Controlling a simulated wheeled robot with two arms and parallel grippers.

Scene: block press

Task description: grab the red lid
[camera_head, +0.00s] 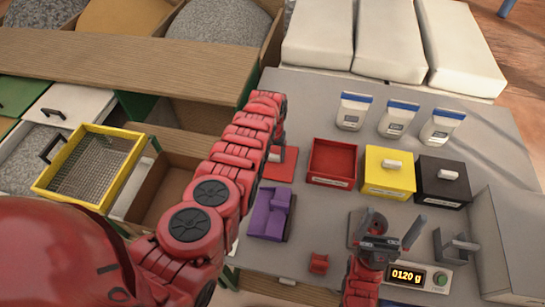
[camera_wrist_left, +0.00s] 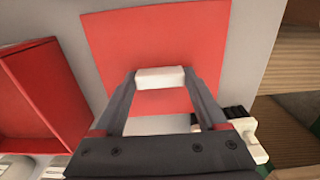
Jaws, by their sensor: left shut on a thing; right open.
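The red lid (camera_head: 284,172) is a flat red square with a white handle, on the grey table left of the open red box (camera_head: 332,163). It fills the middle of the left wrist view (camera_wrist_left: 150,45). My left gripper (camera_head: 276,153) is over the lid, mostly hidden by its own arm in the head view. In the left wrist view its fingers (camera_wrist_left: 160,80) are shut on the white handle. I cannot tell whether the lid rests on the table or is slightly raised. My right gripper (camera_head: 390,228) is open and empty above the scale.
The yellow box (camera_head: 389,180) and black box (camera_head: 444,190) are lidded, right of the red box. A purple device (camera_head: 269,213) and small red block (camera_head: 318,264) are nearer. Bags (camera_head: 397,117) and white sacks (camera_head: 390,40) stand behind.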

